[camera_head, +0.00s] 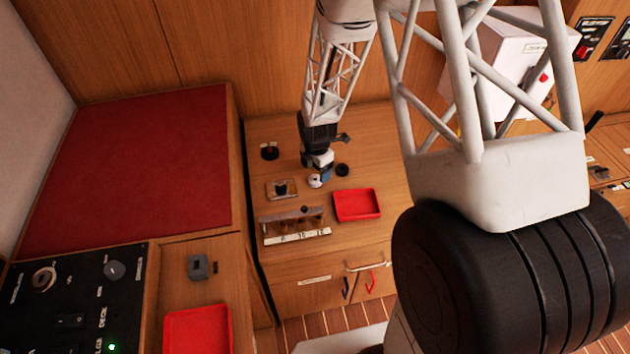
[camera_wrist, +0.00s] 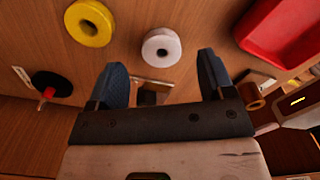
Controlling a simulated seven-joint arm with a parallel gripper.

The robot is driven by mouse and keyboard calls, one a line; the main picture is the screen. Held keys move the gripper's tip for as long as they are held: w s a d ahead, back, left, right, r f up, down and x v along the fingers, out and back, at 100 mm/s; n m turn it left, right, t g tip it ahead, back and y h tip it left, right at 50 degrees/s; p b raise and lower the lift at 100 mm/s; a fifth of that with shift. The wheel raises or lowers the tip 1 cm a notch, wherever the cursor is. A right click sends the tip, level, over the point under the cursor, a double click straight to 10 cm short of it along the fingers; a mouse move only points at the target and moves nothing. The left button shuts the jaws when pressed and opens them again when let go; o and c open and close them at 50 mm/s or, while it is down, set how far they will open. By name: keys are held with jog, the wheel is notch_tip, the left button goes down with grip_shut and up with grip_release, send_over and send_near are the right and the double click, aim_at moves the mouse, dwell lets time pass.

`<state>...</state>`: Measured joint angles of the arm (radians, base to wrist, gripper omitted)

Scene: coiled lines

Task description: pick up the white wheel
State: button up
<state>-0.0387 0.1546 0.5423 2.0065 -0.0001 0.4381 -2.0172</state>
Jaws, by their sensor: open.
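The white wheel (camera_wrist: 150,47) lies on the wooden counter, a ring with a dark centre hole. In the wrist view it sits just beyond and between my two blue fingertips. My gripper (camera_wrist: 162,68) is open, with nothing between its fingers. In the head view the white wheel (camera_head: 314,182) shows at the lower left of my gripper (camera_head: 322,174), partly covered by it. The height gap between fingers and wheel is hard to judge.
A yellow wheel (camera_wrist: 74,24) lies left of the white one. A red tray (camera_head: 357,218) stands to the right, a slotted wooden rack (camera_head: 290,216) in front. A black base with a red post (camera_head: 269,152) stands behind left.

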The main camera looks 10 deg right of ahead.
aim_at(317, 176)
jog(key=shift+f, duration=1.85)
jog(key=c, duration=1)
jog(key=shift+r, duration=5)
jog(key=shift+w+a+r+n, duration=0.1)
jog(key=shift+w+a+n, duration=0.75)
jog(key=shift+w+a, duration=1.55)
jog(key=shift+w+a+r+n, duration=0.1)
jog(key=shift+w+a+n, duration=0.7)
jog(key=shift+w+a, duration=1.6)
jog(key=shift+w+a+r+n, duration=0.1)
jog(key=shift+w+a+n, duration=1.15)
jog(key=shift+w, duration=1.95)
